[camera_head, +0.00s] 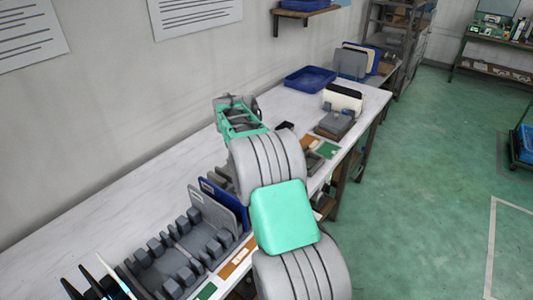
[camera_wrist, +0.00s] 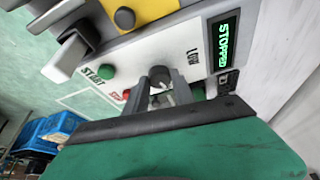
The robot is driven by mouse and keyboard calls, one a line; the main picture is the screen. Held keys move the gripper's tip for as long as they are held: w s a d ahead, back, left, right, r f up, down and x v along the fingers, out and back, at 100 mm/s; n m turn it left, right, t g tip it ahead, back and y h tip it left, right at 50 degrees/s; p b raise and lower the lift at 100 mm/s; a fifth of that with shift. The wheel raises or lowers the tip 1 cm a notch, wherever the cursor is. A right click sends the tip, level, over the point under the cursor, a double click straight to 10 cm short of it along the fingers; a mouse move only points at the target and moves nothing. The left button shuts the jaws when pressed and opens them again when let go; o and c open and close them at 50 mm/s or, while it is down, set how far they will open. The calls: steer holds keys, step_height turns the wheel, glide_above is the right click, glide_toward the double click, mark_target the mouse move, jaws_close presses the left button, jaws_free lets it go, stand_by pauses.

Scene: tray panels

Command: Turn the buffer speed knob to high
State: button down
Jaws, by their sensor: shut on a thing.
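In the wrist view a small grey knob (camera_wrist: 161,75) sits on a pale control panel (camera_wrist: 128,58). My gripper (camera_wrist: 160,80) is shut on it, with one dark finger on each side. The fingers hide part of the knob, and I cannot tell which way it points. A green-lit display (camera_wrist: 224,40) reads STOPPED. In the head view my gripper (camera_head: 236,104) is over the far part of the bench, and the knob is hidden.
A green START button (camera_wrist: 105,71) and a partly hidden red button (camera_wrist: 126,94) are left of the fingers. A dark round button (camera_wrist: 124,18) sits on a yellow plate. The white bench (camera_head: 95,208) holds racks, a blue tray (camera_head: 310,79) and panels.

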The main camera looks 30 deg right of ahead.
steer(key=shift+w+r+m+g+p, duration=0.1)
steer(key=shift+m+g+p, duration=0.4)
steer(key=shift+m+p, duration=0.65)
steer(key=shift+m, duration=0.35)
steer(key=c, duration=1.1)
jaws_free()
steer(key=shift+o, duration=0.2)
steer(key=p+v, duration=0.1)
steer(key=v, duration=0.6)
steer(key=shift+a+r, duration=0.25)
steer(key=shift+r, duration=0.05)
